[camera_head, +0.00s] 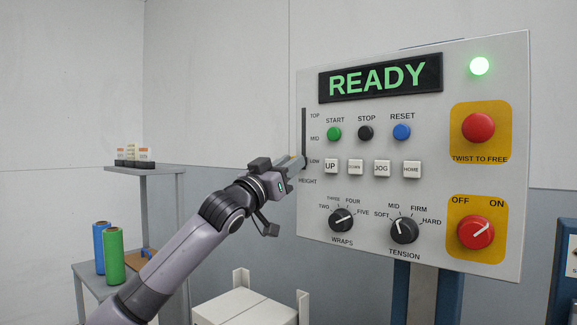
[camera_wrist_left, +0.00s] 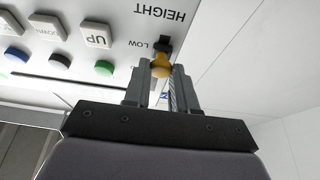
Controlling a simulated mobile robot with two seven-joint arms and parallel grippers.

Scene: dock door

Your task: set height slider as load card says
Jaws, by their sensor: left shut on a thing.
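The height slider's dark vertical slot (camera_head: 304,125) runs down the left edge of the control panel, beside the labels TOP, MID and LOW. My left gripper (camera_head: 296,162) is at its lower part, near LOW, and hides the knob in the head view. In the left wrist view, the yellow slider knob (camera_wrist_left: 161,66) is between the fingertips of my left gripper (camera_wrist_left: 162,74), which is shut on it. The knob is close to the LOW label; its exact setting is hard to tell. I see no readable load card. My right gripper is out of view.
The panel (camera_head: 440,180) reads READY with a green lamp (camera_head: 479,66) lit. Buttons sit just right of the slider, with two dials (camera_head: 404,230) and red switches beyond. Green and blue rolls (camera_head: 114,256) and small boxes stand on shelves at left.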

